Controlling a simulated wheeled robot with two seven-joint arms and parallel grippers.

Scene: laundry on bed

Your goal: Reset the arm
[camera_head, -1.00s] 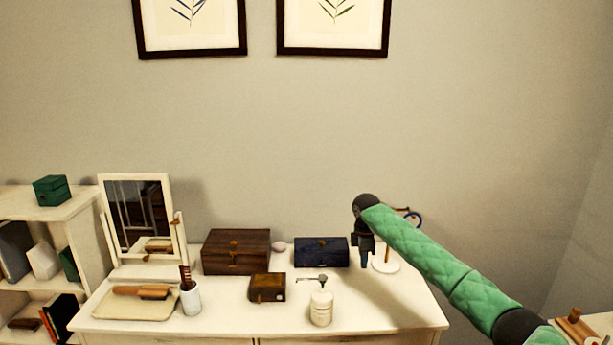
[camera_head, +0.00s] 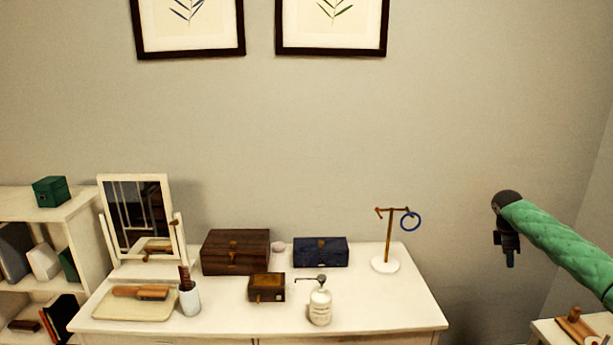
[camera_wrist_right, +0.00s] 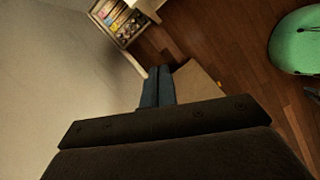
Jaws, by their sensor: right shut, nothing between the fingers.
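My right arm comes in from the right in the head view. Its green padded forearm ends in a dark wrist with the right gripper (camera_head: 510,258) pointing down, to the right of the white dresser (camera_head: 345,290) and clear of it. In the right wrist view the gripper's two blue-grey fingers (camera_wrist_right: 157,88) lie side by side, shut with nothing between them. A wooden stand (camera_head: 390,238) with a blue ring (camera_head: 411,221) on its right arm stands on the dresser's right end, apart from the gripper. My left gripper is not in view.
On the dresser are a mirror (camera_head: 139,215), a brown box (camera_head: 236,252), a blue box (camera_head: 320,252), a small box (camera_head: 266,288), a pump bottle (camera_head: 320,306) and a tray (camera_head: 120,308). A small table (camera_head: 553,334) stands at the lower right. Wall space between is free.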

